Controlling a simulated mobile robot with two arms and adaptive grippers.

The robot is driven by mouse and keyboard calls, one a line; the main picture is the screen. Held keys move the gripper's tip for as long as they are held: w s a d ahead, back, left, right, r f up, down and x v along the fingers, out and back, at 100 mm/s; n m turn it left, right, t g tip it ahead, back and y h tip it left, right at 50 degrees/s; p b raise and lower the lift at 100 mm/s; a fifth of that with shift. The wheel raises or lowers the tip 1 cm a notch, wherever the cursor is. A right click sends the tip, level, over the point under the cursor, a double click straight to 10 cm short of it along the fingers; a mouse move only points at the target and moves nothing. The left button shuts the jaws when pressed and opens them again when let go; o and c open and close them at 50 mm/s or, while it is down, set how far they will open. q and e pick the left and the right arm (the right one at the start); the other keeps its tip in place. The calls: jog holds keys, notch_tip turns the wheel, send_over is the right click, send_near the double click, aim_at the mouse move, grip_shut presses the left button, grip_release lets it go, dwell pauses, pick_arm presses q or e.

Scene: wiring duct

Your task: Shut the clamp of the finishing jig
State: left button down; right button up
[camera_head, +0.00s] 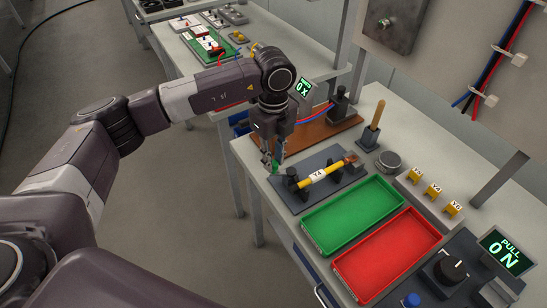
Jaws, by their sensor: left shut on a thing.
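The finishing jig (306,197) is a dark plate on the bench with dark upright supports. A yellow rod (331,170) with a white label reading Y4 lies across the supports, with a brownish block at its right end. My left gripper (270,158) points down at the far left end of the jig. It is shut on a small green part (274,166), which looks like the clamp's handle. The fingers hide most of this part, so I cannot tell how far the clamp is turned. My right gripper is not in view.
A green tray (309,222) and a red tray (341,263), both empty, lie in front of the jig. A wooden-handled tool (376,118) stands behind it. Yellow labelled pieces (433,190) sit in a holder at right. A brown board (318,132) lies behind the gripper.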

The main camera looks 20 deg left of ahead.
aim_at(274, 162)
pick_arm(q)
jog(key=c, duration=1.8)
grip_release()
jog(key=shift+o, duration=0.2)
jog(key=shift+r, duration=0.1)
notch_tip(274, 162, up, 12)
